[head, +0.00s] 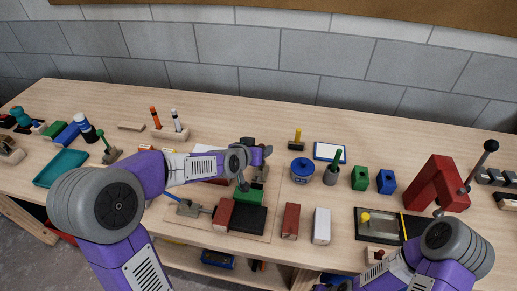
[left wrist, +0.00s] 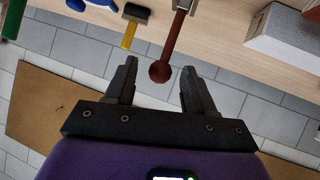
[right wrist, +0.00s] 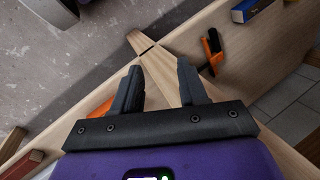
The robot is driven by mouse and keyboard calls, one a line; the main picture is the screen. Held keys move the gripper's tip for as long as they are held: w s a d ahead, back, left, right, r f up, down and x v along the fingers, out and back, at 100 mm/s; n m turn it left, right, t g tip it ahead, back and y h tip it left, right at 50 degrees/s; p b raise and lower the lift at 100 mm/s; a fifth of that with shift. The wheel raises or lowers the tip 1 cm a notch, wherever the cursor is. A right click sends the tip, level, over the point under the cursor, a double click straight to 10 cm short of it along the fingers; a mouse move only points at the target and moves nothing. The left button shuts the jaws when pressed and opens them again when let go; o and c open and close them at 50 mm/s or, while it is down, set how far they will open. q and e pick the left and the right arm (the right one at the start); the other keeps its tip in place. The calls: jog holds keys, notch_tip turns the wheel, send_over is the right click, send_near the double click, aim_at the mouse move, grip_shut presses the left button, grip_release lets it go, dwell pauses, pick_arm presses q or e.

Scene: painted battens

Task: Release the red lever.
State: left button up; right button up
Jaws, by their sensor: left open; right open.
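The red lever is a dark red rod (left wrist: 178,38) with a round knob (left wrist: 160,72) at its end, in the left wrist view. The rod runs up to a pale metal mount at the top edge. My left gripper (left wrist: 158,78) is open, with one finger on each side of the knob and visible gaps between them. In the head view my left gripper (head: 259,150) is above the middle of the table, and my arm hides most of the lever. My right gripper (right wrist: 162,80) is open and empty, near the wooden bench edge, with floor beyond.
A yellow hammer (head: 296,138) and a blue pot (head: 302,170) stand right of my left gripper. A green block (head: 249,197) and a dark tray lie in front of it. A large red bracket (head: 432,185) with a knobbed grey rod stands at right.

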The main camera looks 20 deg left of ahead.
pick_arm(q)
jog(key=v, duration=0.7)
jog(key=shift+s+r+p, duration=0.15)
jog(key=shift+s+p, duration=0.1)
jog(key=shift+p, duration=0.2)
jog(key=shift+a, duration=0.1)
